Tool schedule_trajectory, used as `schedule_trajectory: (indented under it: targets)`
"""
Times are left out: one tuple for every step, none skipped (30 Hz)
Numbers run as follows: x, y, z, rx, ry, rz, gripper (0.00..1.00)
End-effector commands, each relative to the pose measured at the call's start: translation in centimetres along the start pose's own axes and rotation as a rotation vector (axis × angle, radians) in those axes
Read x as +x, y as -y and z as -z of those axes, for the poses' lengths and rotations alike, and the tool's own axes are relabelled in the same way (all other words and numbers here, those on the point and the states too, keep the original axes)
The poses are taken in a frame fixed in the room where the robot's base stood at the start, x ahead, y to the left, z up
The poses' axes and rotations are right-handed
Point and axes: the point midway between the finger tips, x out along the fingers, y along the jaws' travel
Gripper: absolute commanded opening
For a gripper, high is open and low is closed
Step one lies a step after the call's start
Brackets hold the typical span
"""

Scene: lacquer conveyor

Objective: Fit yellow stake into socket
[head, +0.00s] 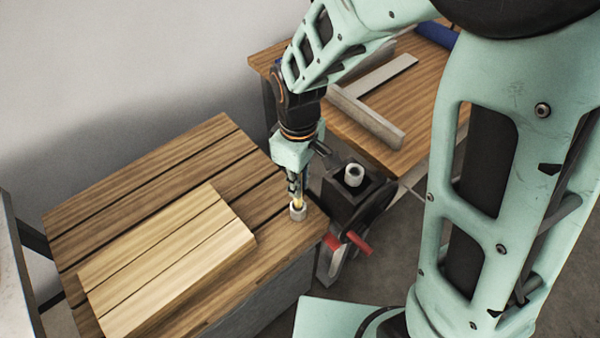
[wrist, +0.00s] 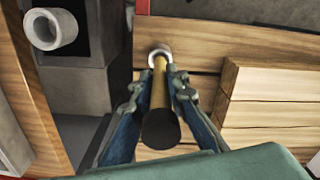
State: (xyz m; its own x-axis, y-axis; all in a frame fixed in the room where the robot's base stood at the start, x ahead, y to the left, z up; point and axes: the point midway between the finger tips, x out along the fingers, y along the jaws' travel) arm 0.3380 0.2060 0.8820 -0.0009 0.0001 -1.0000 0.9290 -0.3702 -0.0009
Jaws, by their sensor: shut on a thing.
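The yellow stake (wrist: 159,88) is held upright between the fingers of my gripper (wrist: 160,95), with its dark end (wrist: 160,128) nearest the wrist camera. In the head view a short yellow part of the stake (head: 297,202) shows below my gripper (head: 296,188). A pale grey ring-shaped socket (head: 298,213) stands near the right corner of the slatted wooden table; it also shows in the wrist view (wrist: 161,51). The stake's lower end is at the socket's mouth, lined up with it. I cannot tell how far inside it is.
A second pale ring (head: 353,174) sits on a dark block beside the table, with red handles (head: 357,242) below. Light boards (head: 165,262) lie on the slatted table (head: 205,143), left of my gripper. Another wooden table (head: 425,100) with grey bars stands behind.

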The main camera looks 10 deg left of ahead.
Motion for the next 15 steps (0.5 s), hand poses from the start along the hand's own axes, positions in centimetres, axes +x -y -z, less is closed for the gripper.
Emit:
schedule_trajectory:
  targets:
    - [0.2,0.0,0.0,0.000,0.000,0.000,0.00]
    - [0.3,0.0,0.0,0.000,0.000,0.000,0.00]
    - [0.4,0.0,0.0,0.000,0.000,0.000,0.00]
    - [0.5,0.0,0.0,0.000,0.000,0.000,0.00]
    - [0.6,0.0,0.0,0.000,0.000,0.000,0.00]
    - [0.7,0.0,0.0,0.000,0.000,0.000,0.00]
    - [0.8,0.0,0.0,0.000,0.000,0.000,0.00]
    - [0.8,0.0,0.0,0.000,0.000,0.000,0.00]
    - [0.9,0.0,0.0,0.000,0.000,0.000,0.00]
    - [1.0,0.0,0.0,0.000,0.001,0.000,0.00]
    - [1.1,0.0,0.0,0.000,0.001,0.000,0.00]
    - [1.2,0.0,0.0,0.000,0.001,0.000,0.00]
    - [1.3,0.0,0.0,0.000,0.001,0.000,0.00]
    - [1.3,0.0,0.0,0.000,0.001,0.000,0.00]
    - [1.4,0.0,0.0,0.000,0.001,0.000,0.00]
